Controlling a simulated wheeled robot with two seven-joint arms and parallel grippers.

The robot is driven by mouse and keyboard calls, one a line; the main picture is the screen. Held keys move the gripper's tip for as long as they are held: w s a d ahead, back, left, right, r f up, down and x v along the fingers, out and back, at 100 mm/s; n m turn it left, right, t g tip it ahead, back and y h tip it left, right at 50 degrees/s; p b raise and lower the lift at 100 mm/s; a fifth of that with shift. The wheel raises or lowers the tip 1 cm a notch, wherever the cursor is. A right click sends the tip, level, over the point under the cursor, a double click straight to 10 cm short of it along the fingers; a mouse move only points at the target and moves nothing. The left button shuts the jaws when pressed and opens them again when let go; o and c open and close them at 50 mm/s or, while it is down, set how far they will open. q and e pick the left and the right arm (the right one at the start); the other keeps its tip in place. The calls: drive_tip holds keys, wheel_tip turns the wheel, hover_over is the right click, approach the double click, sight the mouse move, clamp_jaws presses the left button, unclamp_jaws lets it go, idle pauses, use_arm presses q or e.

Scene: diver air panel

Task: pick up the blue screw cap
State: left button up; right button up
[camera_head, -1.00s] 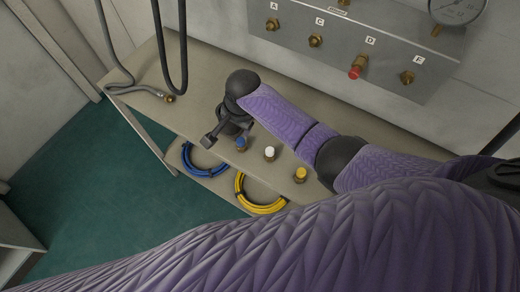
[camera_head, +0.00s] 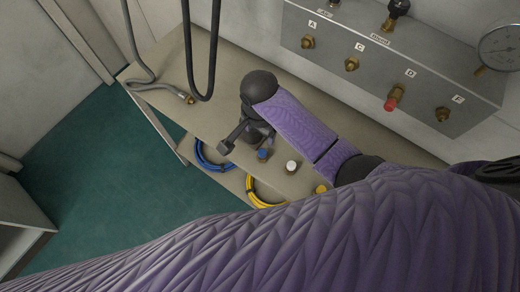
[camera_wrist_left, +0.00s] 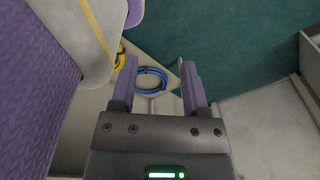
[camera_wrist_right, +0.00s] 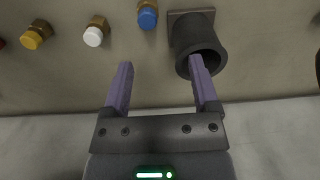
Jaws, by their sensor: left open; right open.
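The blue screw cap (camera_head: 263,154) sits on a brass fitting on the shelf, close to my right gripper. In the right wrist view the blue cap (camera_wrist_right: 147,16) is near the top edge, beyond the fingertips. My right gripper (camera_wrist_right: 160,62) is open with nothing between its fingers. Its right fingertip overlaps a dark grey tube (camera_wrist_right: 190,32) in the picture; I cannot tell whether they touch. My left gripper (camera_wrist_left: 159,62) is open and empty, seen only in its own wrist view, over the floor and hose area.
A white cap (camera_head: 291,166) and a yellow cap (camera_head: 320,189) stand in a row with the blue one. Blue hose (camera_head: 212,164) and yellow hose (camera_head: 262,196) coils lie below. A panel (camera_head: 415,75) with brass ports and a gauge is behind. A hose (camera_head: 188,98) lies at the shelf's left.

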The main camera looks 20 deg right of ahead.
drive_tip(key=w+a+r+n+t+y+b, duration=0.1)
drive_tip(key=w+r+n+t, duration=0.2)
drive_tip(key=w+r+t, duration=0.45)
drive_tip(key=w+a+r+n+t+y, duration=0.1)
drive_tip(key=w+a+r+n+t, duration=0.15)
drive_tip(key=w+r+t, duration=0.5)
drive_tip(key=s+a+r+n+g+y+b, duration=0.1)
drive_tip(key=s+a+r+n+g+y, duration=0.15)
drive_tip(key=a+n+y, duration=0.4)
drive_tip(key=s+a+r+n+g+y, duration=0.2)
drive_tip(key=s+a+r+n+y, duration=0.15)
drive_tip(key=n+y, duration=0.55)
drive_tip(key=s+a+f+n+g+h, duration=0.2)
drive_tip(key=s+a+f+n+g, duration=0.1)
drive_tip(key=s+f+n+g, duration=0.55)
drive_tip(key=n+g+h+b, duration=0.25)
drive_tip(key=n+h, duration=0.45)
drive_tip(key=h, duration=0.8)
hover_over(262, 153)
wheel_tip(262, 153, down, 11)
drive_tip(key=shift+m, duration=0.25)
wheel_tip(262, 153, down, 10)
drive_tip(key=shift+d+f+b, duration=0.1)
drive_tip(key=shift+b, duration=0.7)
clamp_jaws()
